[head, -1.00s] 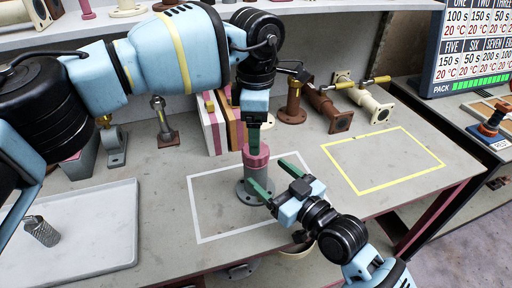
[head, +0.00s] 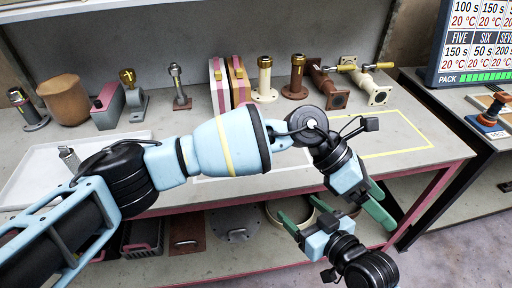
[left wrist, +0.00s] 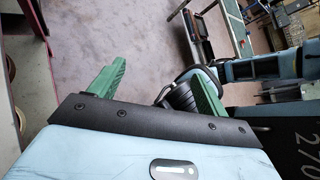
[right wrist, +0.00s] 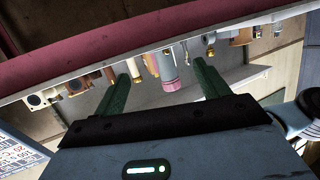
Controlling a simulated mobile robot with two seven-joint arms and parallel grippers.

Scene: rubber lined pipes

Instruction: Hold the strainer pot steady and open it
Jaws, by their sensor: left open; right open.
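The strainer pot, a grey-green cylinder with a pink lid, is hidden behind my left arm in the head view. In the right wrist view the pot (right wrist: 167,66) stands beyond the table edge, between my fingers in the picture but well apart from them, with its pink lid (right wrist: 174,85) on. My left gripper (head: 378,203) is open and empty in front of the table's edge; the left wrist view (left wrist: 158,68) shows only floor and furniture between its fingers. My right gripper (head: 303,212) is open and empty in front of the table, left of my left gripper.
A white tray (head: 28,168) with a small metal mesh cylinder (head: 68,157) lies at the left. Several pipe fittings, including a brown flanged pipe (head: 297,75), line the back. A yellow outlined area (head: 420,148) is clear. The pink table edge (head: 435,170) is close to both grippers.

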